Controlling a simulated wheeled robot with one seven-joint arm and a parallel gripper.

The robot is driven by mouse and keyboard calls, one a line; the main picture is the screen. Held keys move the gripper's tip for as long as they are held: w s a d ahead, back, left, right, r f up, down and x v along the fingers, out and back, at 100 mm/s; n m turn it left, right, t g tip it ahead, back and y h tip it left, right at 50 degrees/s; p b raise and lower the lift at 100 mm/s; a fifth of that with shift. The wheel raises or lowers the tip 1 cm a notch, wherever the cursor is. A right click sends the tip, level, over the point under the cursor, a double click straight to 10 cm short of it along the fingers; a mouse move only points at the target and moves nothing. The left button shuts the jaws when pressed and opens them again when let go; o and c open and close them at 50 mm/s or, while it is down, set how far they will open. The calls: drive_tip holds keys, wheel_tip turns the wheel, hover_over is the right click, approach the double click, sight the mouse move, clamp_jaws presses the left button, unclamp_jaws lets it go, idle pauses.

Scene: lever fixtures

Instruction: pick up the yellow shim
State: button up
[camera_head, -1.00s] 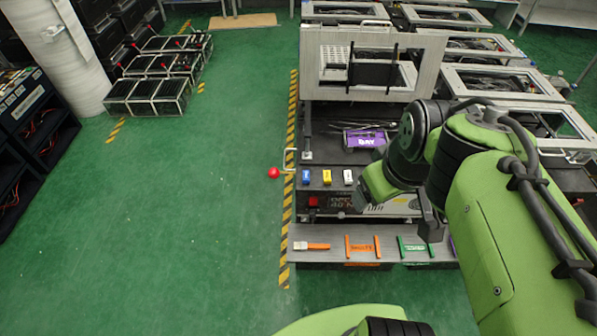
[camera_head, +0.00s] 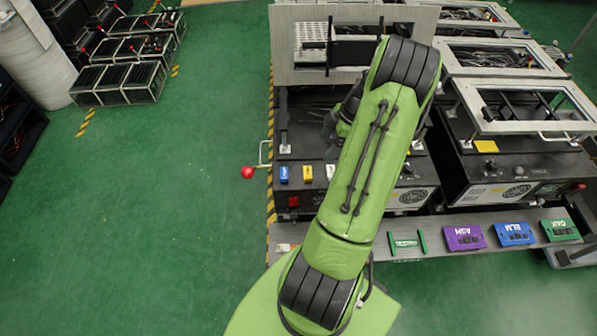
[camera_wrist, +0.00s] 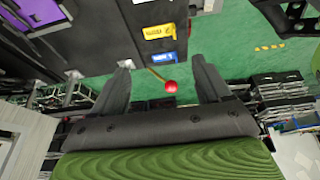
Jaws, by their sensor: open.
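The yellow shim (camera_head: 307,172) is a small yellow block on the dark front top of the near fixture. It stands between a blue block (camera_head: 284,174) and a white block (camera_head: 330,171). In the wrist view the yellow shim (camera_wrist: 158,32) lies beyond the fingertips, with the blue block (camera_wrist: 163,58) closer and the white block at the top edge.
A red-knobbed lever (camera_head: 248,172) sticks out left of the fixture; its knob (camera_wrist: 171,87) appears between my fingers in the wrist view. A grey upright panel (camera_head: 290,50) stands behind. Labelled purple (camera_head: 464,238), blue (camera_head: 514,234) and green (camera_head: 560,230) boxes line the front shelf. Green floor lies open left.

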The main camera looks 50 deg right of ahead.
sight(307, 173)
drive_tip(key=x, duration=1.3)
drive_tip(key=shift+s+d+b, duration=0.1)
drive_tip(key=shift+d+b, duration=0.1)
drive_tip(key=shift+b, duration=0.15)
drive_tip(key=c, duration=0.8)
